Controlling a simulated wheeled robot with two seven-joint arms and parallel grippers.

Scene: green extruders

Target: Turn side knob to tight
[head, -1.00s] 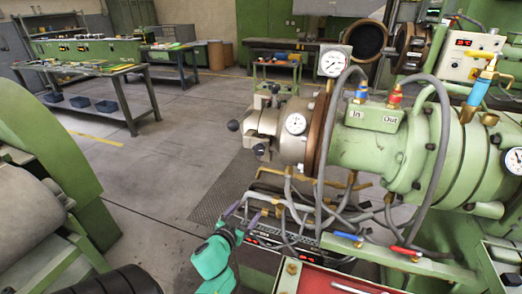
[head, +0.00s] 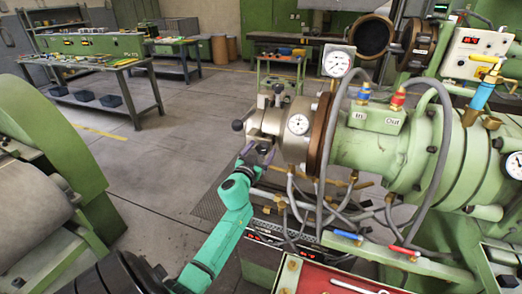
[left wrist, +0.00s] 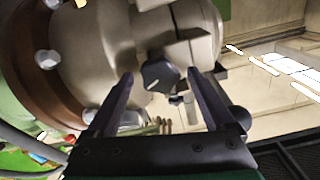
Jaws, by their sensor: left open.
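The extruder head (head: 292,125) is a grey metal clamp block at the end of the green barrel, with several dark knobs around it. One dark lobed knob (left wrist: 160,75) shows in the left wrist view against the pale metal, between my fingertips. I cannot tell whether the fingers touch it. My left gripper (head: 257,153) is open, at the lower front of the head, and hides part of it. In the head view, a dark ball knob (head: 237,125) sticks out at the left and another knob (head: 278,88) stands on top. My right gripper is not in view.
Grey hoses and brass pipes (head: 318,200) hang below the barrel, close to the right of my left arm. A dial gauge (head: 337,64) stands above the head. A red tray (head: 325,278) lies at the bottom right. The floor to the left is open.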

